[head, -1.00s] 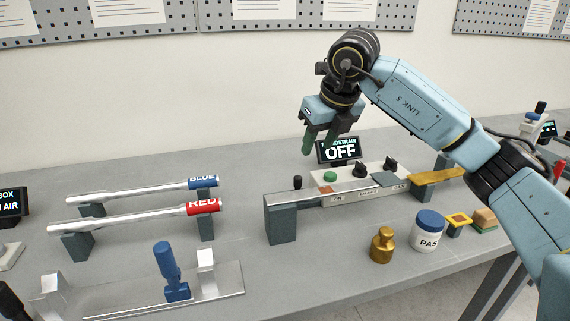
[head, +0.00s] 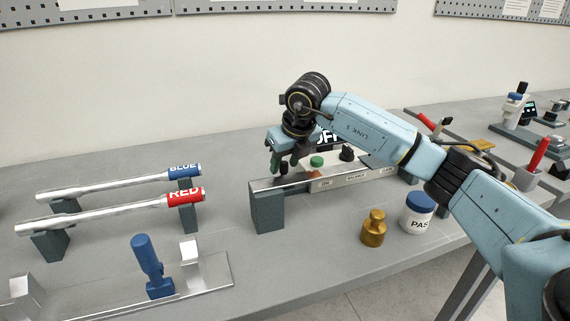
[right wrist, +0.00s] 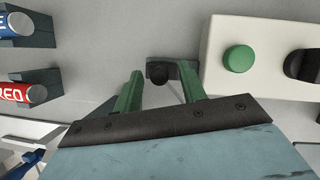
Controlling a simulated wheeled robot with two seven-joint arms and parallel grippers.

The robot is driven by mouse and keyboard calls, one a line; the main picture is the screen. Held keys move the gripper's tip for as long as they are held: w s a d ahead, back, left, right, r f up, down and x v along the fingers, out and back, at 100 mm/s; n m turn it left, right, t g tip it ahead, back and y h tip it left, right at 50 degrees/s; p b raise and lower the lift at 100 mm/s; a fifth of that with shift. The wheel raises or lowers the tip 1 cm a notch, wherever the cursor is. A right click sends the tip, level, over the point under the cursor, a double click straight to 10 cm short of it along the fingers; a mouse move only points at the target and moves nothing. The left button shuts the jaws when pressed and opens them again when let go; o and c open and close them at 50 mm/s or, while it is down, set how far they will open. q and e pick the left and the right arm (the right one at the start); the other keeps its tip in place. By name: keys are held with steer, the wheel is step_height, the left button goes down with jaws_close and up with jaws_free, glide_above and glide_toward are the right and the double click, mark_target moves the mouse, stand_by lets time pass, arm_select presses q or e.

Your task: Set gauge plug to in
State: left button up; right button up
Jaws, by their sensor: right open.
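A small black round piece, which looks like the gauge plug (right wrist: 158,72), shows between my green fingertips in the right wrist view. My right gripper (head: 283,166) is open around it, and contact cannot be told. In the head view the gripper covers the plug. The white gauge box (right wrist: 215,75) stands just right of the gripper, with a green button (right wrist: 239,59) and a dark knob (right wrist: 303,64). In the head view the box's display (head: 327,139) is partly hidden behind my arm; its visible letters look like part of "OFF". My left gripper is not in view.
A brass weight (head: 373,228) and a white jar (head: 417,218) stand nearer the front. Blue-ended (head: 184,172) and red-ended (head: 186,197) bars rest on stands at left.

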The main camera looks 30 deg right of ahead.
steer(key=shift+f, duration=0.15)
steer(key=shift+c, duration=0.3)
jaws_close()
steer(key=shift+s+d, duration=0.2)
steer(key=shift+d, duration=0.7)
steer(key=shift+s+d, duration=0.2)
steer(key=shift+d, duration=0.7)
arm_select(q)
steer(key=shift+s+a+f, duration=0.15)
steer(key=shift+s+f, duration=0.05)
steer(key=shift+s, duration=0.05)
arm_select(e)
steer(key=shift+o, duration=0.2)
jaws_free()
steer(key=shift+d, duration=0.1)
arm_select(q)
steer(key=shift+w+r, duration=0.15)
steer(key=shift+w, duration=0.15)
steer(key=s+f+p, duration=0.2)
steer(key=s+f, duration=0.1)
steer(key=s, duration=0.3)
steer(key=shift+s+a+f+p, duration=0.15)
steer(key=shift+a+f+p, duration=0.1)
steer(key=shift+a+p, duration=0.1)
arm_select(e)
steer(key=v, duration=1.3)
steer(key=shift+s+r, duration=0.1)
steer(key=shift+r, duration=0.1)
